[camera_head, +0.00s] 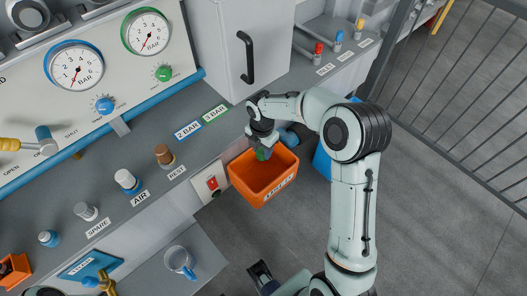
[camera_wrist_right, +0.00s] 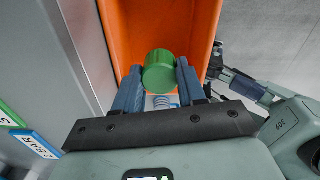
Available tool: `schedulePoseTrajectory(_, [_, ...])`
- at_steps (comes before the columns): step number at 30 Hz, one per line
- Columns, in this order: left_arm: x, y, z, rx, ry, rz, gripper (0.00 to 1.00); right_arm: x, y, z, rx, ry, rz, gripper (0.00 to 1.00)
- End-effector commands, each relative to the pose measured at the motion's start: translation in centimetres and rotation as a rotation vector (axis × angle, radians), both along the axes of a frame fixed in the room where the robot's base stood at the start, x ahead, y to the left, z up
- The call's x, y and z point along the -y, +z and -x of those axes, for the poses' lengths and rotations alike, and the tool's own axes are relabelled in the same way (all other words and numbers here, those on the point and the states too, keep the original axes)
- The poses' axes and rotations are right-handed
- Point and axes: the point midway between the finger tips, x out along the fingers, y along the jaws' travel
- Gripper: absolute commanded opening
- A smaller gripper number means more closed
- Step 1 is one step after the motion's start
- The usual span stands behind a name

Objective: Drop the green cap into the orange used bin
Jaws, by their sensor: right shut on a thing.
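The green cap (camera_wrist_right: 159,71) is a short cylinder held between the two blue-grey fingers of my right gripper (camera_wrist_right: 157,88). In the head view the cap (camera_head: 263,154) shows at the upper edge of the orange used bin (camera_head: 247,187), below my right gripper (camera_head: 261,146). In the wrist view the orange bin (camera_wrist_right: 206,35) lies behind the cap, with its inside facing me. How far the cap is above the bin floor is hard to tell. My left gripper is not clearly seen; jaw-like parts show at the wrist view's right, but their opening is unclear.
The grey console (camera_head: 105,165) with gauges runs along the bin's left side. A red switch (camera_head: 212,182) is beside the bin. A blue bin (camera_head: 322,163) stands to its right, partly behind my arm. A clear jug (camera_head: 178,260) stands on a lower shelf. Open floor lies right.

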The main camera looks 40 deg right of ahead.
Motion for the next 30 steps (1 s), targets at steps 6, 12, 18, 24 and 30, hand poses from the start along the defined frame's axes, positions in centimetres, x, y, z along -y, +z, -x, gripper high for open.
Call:
schedulePoseTrajectory(6, [0.0,-0.4,0.1,-0.001,0.0,0.0,0.58,0.5,0.0,0.0,0.003,0.086,0.001,0.0])
schedulePoseTrajectory(12, [0.0,-0.3,0.1,-0.001,0.0,0.0,0.58,0.5,0.0,0.0,0.003,0.086,0.001,0.0])
schedulePoseTrajectory(18, [0.0,0.2,-0.1,0.001,-0.001,0.0,0.58,0.6,0.0,0.0,0.002,0.102,0.0,0.0])
schedulePoseTrajectory(24, [0.0,-1.2,0.4,-0.004,0.0,0.0,0.58,0.5,-2.4,0.1,0.0,0.1,0.0,0.0])
schedulePoseTrajectory(30, [0.0,-2.6,0.8,-0.01,0.0,0.0,0.58,0.6,-4.9,0.1,0.0,0.1,0.0,0.0])
